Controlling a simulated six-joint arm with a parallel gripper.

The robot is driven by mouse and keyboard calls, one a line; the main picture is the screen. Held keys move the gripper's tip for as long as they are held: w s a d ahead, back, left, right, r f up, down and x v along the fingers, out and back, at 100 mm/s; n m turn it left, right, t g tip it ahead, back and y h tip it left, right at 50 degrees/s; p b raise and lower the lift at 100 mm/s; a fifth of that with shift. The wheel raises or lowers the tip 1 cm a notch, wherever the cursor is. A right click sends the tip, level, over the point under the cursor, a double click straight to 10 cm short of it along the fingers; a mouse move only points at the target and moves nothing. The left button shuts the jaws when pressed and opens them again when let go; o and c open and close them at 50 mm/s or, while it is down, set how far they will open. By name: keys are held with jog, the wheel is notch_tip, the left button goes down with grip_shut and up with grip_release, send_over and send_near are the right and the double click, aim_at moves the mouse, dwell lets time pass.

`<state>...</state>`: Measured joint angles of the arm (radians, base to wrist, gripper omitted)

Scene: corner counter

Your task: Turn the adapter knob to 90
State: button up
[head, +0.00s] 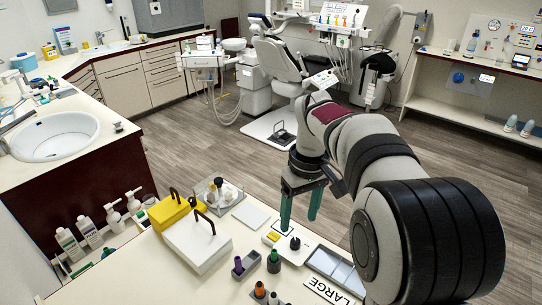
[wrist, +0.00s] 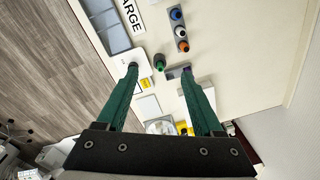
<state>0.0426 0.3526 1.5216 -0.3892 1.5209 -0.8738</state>
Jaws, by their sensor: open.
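A small black knob (head: 295,243) stands on a white adapter plate (head: 310,247) on the front counter, beside a yellow block (head: 273,236). No scale or number for the knob is readable. My gripper (head: 299,222) has two green fingers, spread apart and empty, pointing down above the counter just behind the knob in the head view. In the wrist view the open fingers (wrist: 159,70) point toward the counter. The left fingertip there overlaps the white plate (wrist: 120,64), and a dark round shape at that tip may be the knob; I cannot tell.
A green bottle (head: 273,261), a purple bottle (head: 238,266) in a dark holder and an orange-topped bottle (head: 260,290) stand close by. A grey tray (head: 335,268) with a "LARGE" sign (head: 326,291) lies right. White and yellow boxes (head: 198,243) and a clear box (head: 222,194) stand left.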

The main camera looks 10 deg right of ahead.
aim_at(295, 241)
jog(key=w+d+f+n, duration=0.3)
jog(key=w+f+n, duration=0.3)
jog(key=w, duration=0.5)
jog(key=shift+m+h, duration=0.3)
jog(key=shift+m, duration=0.3)
jog(key=f, duration=1.6)
jog(key=shift+s+a+f, duration=0.1)
jog(key=shift+a+f, duration=0.1)
jog(key=shift+a, duration=0.05)
grip_shut()
